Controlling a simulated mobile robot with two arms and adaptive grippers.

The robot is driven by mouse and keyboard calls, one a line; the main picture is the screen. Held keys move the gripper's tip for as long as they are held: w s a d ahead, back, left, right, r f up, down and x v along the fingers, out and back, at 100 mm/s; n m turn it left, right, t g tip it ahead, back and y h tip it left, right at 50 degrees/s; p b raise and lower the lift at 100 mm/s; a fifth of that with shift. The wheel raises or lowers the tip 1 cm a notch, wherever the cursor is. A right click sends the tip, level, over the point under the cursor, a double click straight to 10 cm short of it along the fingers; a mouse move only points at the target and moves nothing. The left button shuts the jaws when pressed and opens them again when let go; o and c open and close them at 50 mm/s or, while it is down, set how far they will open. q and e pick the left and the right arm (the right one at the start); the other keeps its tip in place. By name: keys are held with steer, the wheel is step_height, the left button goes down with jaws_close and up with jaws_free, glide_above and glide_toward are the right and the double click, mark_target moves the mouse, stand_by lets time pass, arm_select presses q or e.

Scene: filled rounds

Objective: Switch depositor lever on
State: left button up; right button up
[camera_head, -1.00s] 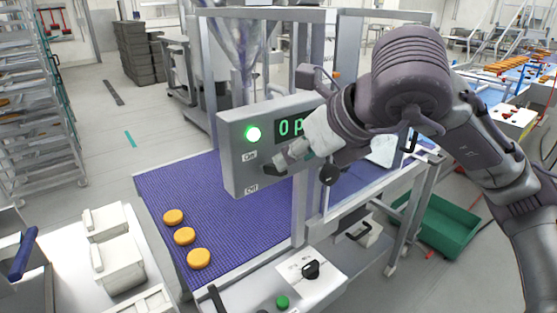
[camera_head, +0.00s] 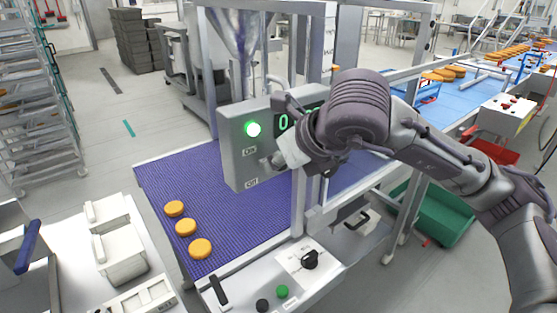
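My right gripper (camera_head: 273,163) is at the box front, just right of these labels. The lever is not clearly distinguishable there; my gripper and wrist cover that area. The fingers are too small and hidden to tell whether they are open or shut. My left gripper is not in view.
Several orange rounds (camera_head: 186,228) lie on the purple conveyor belt (camera_head: 165,180). A black knob (camera_head: 310,259) and green button (camera_head: 282,291) are on the lower panel. White containers (camera_head: 120,256) stand at the lower left. A green crate (camera_head: 446,216) is at the right.

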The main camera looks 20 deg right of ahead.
jaws_close()
steer(key=shift+w+a+r+g+b, duration=0.1)
steer(key=shift+w+r+g+b, duration=0.1)
steer(key=shift+g+b, duration=0.1)
steer(key=shift+r+g+h, duration=0.15)
steer(key=shift+g+h, duration=0.15)
steer(key=shift+g, duration=0.2)
steer(key=o, duration=0.8)
jaws_free()
steer(key=shift+c, duration=0.2)
steer(key=v, duration=1.2)
